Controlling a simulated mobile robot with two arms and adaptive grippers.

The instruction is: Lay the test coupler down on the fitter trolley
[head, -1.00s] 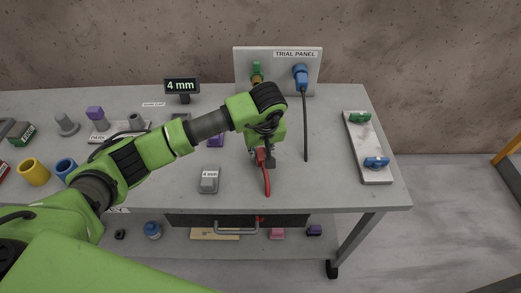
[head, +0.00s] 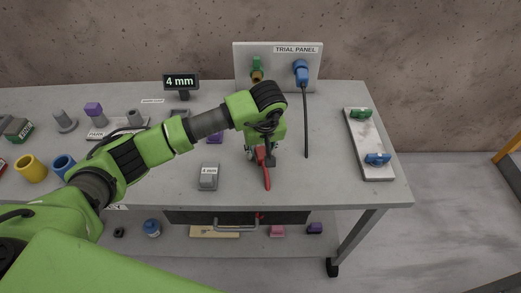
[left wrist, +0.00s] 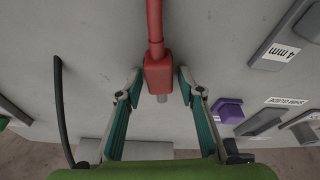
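The test coupler appears to be the red block with a red cable (head: 266,175), on the grey top of the fitter trolley (head: 335,190). In the left wrist view the red block (left wrist: 158,75), with a short grey tip, sits between my left gripper's fingers (left wrist: 158,88). A gap shows on each side, so the fingers are open around it and not gripping. In the head view my left gripper (head: 260,155) points down over the block and partly hides it. My right gripper is not in view.
The trial panel (head: 278,75) stands behind, with a green-and-brass fitting and a blue coupler (head: 301,72) on a black cable. A grey 4 mm block (head: 208,176) is left of the gripper. A white plate with valves (head: 370,145) lies right. Free surface lies between.

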